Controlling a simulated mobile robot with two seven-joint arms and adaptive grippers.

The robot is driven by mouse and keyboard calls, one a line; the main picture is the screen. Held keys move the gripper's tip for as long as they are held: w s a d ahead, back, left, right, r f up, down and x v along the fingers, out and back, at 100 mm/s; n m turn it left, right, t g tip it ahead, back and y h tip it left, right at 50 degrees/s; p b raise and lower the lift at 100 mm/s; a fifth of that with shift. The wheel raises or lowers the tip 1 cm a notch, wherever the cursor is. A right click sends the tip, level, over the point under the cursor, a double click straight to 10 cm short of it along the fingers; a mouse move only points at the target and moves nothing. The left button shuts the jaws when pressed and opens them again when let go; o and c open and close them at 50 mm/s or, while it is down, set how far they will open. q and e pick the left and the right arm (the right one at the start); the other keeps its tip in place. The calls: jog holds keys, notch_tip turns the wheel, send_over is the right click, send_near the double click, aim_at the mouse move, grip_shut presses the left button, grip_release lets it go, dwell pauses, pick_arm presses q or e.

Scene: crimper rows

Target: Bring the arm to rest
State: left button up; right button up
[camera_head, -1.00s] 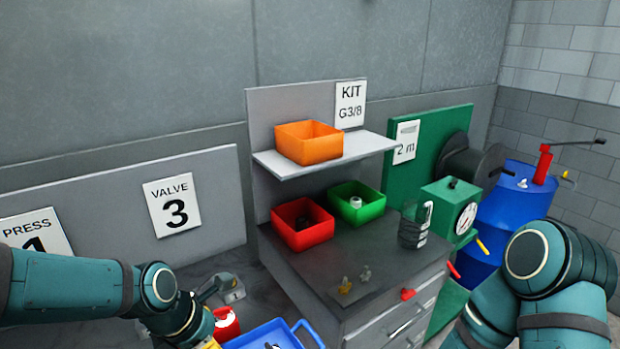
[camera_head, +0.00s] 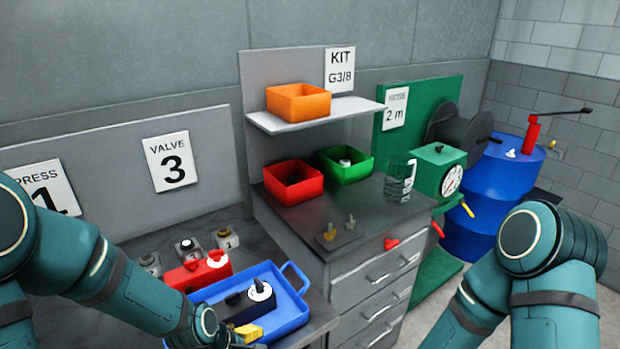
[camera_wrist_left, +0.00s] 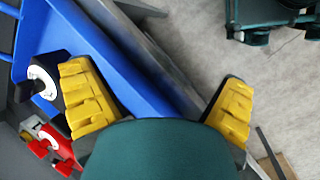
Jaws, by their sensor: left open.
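My left arm (camera_head: 95,270) comes in from the left of the head view and reaches down to the bottom edge.
A black part with a white top (camera_head: 260,291) is in the tray. A red can (camera_head: 197,271) and several small numbered containers (camera_head: 228,239) stand behind it. A drawer cabinet (camera_head: 375,290) with red (camera_head: 293,190) and green (camera_head: 346,176) bins is to the right.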

pick_arm(q)
jog(key=s+d+f+m+b, duration=0.1)
jog(key=s+f+m+b, duration=0.1)
jog(key=f+m, duration=0.4)
jog(key=s+d+f+m+b, duration=0.2)
jog(key=f+m, duration=0.3)
jog(key=f, duration=0.7)
jog(key=shift+s+d+m+b, duration=0.2)
jog(key=shift+s+m+b, duration=0.25)
jog(key=shift+s, duration=0.4)
pick_arm(e)
notch_tip(320, 180, down, 6)
jog(key=shift+f, duration=0.15)
